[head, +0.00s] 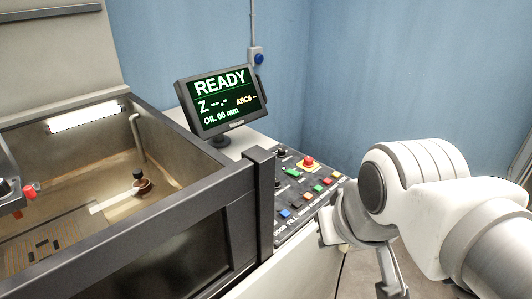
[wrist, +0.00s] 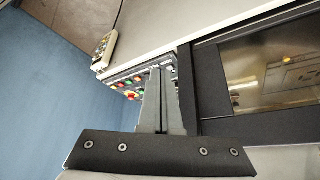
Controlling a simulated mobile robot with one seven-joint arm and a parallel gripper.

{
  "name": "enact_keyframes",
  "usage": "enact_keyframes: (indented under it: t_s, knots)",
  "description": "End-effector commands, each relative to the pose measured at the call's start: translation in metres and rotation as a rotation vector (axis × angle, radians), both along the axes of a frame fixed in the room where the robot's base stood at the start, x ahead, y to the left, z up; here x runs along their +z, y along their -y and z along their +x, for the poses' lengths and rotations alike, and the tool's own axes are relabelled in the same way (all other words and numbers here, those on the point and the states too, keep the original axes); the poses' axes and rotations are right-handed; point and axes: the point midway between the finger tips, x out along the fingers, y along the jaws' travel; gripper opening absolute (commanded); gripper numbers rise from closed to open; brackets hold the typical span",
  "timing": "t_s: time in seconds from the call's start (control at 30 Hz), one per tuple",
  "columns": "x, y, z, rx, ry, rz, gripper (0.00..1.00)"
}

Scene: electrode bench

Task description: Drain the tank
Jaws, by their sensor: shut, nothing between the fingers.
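The tank (head: 188,215) is a dark-rimmed, open-topped box at the left of the head view, with amber oil (head: 118,178) inside. The monitor (head: 221,101) reads READY, Z --.-, ARCS -- and OIL 60 mm. The control panel (head: 268,212) right of the tank has several coloured buttons and a red mushroom button (head: 308,162); its labels are mostly too small to read. The panel also shows in the wrist view (wrist: 124,83). My gripper (wrist: 161,72) is shut and empty, its fingers in front of part of the panel. Its fingertips are not clear in the head view.
A handheld pendant (wrist: 106,45) hangs at the pale cabinet's edge in the wrist view. A dark post (head: 262,205) stands between tank and panel. Inside the tank are a pipe (head: 137,130), a slotted plate (head: 65,243) and a small brown fitting (head: 143,187).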

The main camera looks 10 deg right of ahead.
Motion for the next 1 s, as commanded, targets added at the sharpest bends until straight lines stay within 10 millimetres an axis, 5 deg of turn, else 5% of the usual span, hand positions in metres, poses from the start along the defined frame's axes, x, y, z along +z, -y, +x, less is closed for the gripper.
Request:
enact_keyframes:
  t_s: [0.17,0.6,1.0]
  knots:
    - [0.005,0.013,0.019,-0.005,0.021,-0.058,0.00]
    - [0.024,0.070,0.121,0.083,0.146,-0.343,0.00]
    - [0.017,0.089,0.211,0.306,0.244,-0.513,0.00]
